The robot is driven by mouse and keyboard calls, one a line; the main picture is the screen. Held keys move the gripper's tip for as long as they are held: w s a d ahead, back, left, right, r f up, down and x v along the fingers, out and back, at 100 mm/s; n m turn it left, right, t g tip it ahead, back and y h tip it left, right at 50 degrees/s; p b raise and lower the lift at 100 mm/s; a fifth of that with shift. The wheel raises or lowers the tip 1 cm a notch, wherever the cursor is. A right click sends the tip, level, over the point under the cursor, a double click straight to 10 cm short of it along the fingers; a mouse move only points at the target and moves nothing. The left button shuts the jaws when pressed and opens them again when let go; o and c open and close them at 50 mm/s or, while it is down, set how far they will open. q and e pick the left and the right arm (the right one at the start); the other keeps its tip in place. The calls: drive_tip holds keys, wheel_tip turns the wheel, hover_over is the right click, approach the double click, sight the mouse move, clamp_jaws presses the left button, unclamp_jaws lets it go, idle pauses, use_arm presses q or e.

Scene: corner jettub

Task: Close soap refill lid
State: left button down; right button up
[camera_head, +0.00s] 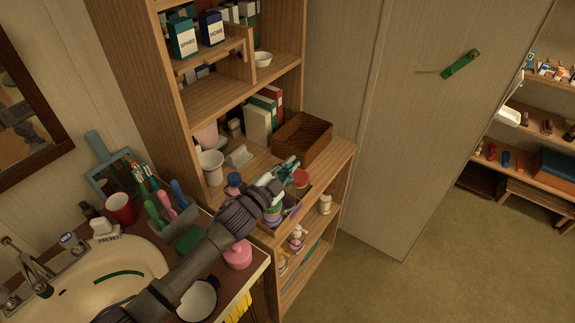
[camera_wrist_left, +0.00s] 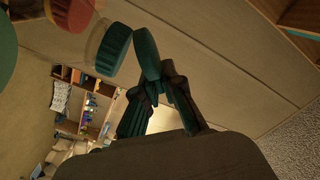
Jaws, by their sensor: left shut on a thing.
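My left gripper (camera_wrist_left: 166,92) is shut on a teal round lid (camera_wrist_left: 147,54), which shows edge-on at the fingertips in the left wrist view. It looks like the soap refill lid. Beside it is a clear container with a similar teal cap (camera_wrist_left: 112,48); I cannot tell whether the two touch. In the head view the left arm reaches over the counter to the shelf unit, with the gripper (camera_head: 286,169) among jars and bottles. The lid and the soap refill's opening are not clear in the head view. My right gripper is not in view.
A red-capped jar (camera_head: 301,178) stands close right of the gripper, a blue-capped one (camera_head: 234,180) to its left. The sink (camera_head: 95,280), pink pot (camera_head: 238,255) and toothbrush holder (camera_head: 176,222) are near the arm. The floor (camera_head: 420,230) is clear.

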use_arm(q)
drive_tip(key=shift+d+f, duration=0.1)
idle(0.4)
drive_tip(key=c, duration=1.3)
unclamp_jaws()
drive_tip(key=v, duration=1.2)
